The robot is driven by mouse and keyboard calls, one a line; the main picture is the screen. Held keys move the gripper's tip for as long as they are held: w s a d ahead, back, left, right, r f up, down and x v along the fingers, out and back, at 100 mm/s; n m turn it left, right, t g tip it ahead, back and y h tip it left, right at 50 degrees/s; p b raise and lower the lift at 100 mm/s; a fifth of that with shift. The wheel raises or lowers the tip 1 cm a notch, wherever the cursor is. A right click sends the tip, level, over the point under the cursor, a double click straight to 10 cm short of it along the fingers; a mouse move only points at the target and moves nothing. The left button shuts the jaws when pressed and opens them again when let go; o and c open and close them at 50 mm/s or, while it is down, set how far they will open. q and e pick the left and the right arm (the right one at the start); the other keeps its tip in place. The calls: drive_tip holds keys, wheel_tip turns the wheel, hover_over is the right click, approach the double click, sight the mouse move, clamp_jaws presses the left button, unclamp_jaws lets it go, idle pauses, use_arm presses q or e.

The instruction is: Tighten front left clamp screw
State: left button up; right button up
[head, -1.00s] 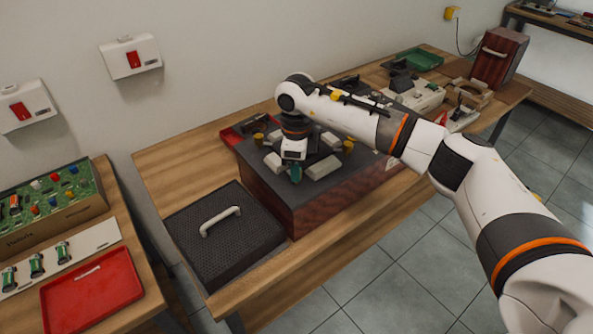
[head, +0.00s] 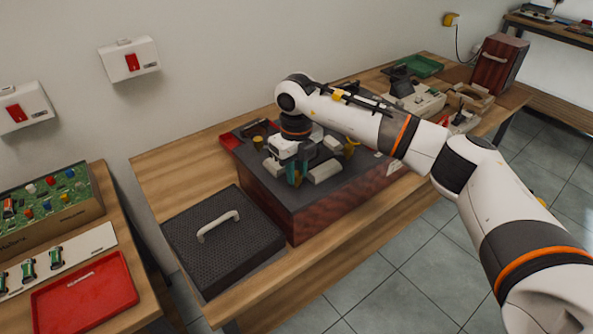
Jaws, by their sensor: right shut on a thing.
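A hi-fi unit with a dark top and reddish wood sides (head: 315,207) stands on the wooden bench in the head view. Several pale blocks, such as one at its front (head: 325,170), and small yellow knobs (head: 350,149) are on its top. My right gripper (head: 295,178) reaches down over the front left part of this top, its teal fingers among the pale blocks. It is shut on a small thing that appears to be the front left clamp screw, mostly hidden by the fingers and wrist. My left gripper is out of view.
A dark perforated cover with a white handle (head: 222,245) lies left of the unit. A red tray (head: 85,296) is on the left bench. Devices and a green tray (head: 422,66) stand farther right. The bench's front strip is clear.

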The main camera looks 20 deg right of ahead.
sight(296, 173)
drive_tip(key=shift+w+r+m, duration=0.1)
drive_tip(key=shift+r+m, duration=0.05)
drive_tip(key=shift+m, duration=0.15)
drive_tip(key=o, duration=1)
wheel_tip(296, 173, up, 12)
drive_tip(key=shift+f+b, duration=0.1)
drive_tip(key=shift+b, duration=0.9)
